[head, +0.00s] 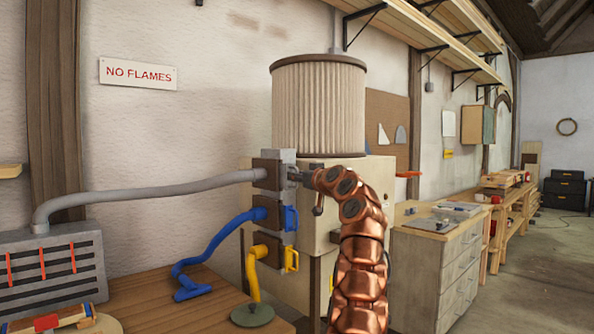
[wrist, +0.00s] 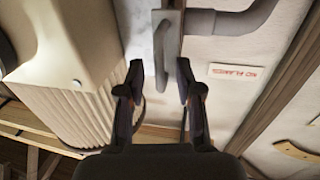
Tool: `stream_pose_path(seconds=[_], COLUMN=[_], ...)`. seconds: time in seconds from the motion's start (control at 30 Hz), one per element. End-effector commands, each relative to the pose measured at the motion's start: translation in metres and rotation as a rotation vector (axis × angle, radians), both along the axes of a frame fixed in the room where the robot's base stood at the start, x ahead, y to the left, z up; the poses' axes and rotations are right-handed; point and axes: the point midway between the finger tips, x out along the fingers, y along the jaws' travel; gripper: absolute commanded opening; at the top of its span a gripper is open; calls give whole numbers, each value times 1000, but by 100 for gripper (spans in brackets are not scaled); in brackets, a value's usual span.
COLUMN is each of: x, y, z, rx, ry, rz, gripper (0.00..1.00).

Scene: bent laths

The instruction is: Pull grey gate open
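The grey gate (head: 283,156) is the top one of three stacked on the side of the pale machine, where the grey hose ends. Its grey handle stands out in the wrist view (wrist: 161,62), with the grey plate behind it. My gripper (head: 304,177) is beside the grey gate in the head view, partly hidden by my copper arm. In the wrist view, my gripper's two dark fingers (wrist: 160,78) are apart, with the handle showing between them. I see a gap on both sides, so the fingers do not appear closed on it. Depth is hard to tell.
Below are a blue gate handle (head: 291,218) and a yellow gate handle (head: 291,259), close under my gripper. The grey hose (head: 150,190) runs left to a slotted grey box (head: 50,270) on the wooden table (head: 150,300). A drawer cabinet (head: 435,270) stands right.

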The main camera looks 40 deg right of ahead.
Motion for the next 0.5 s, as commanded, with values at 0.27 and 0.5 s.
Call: stream_pose_path(seconds=[0.27,0.5], x=[11,12], y=[-4,-3], z=[0,-1], rx=[0,0], ry=[-1,-1], rz=[-3,-2], gripper=[35,35])
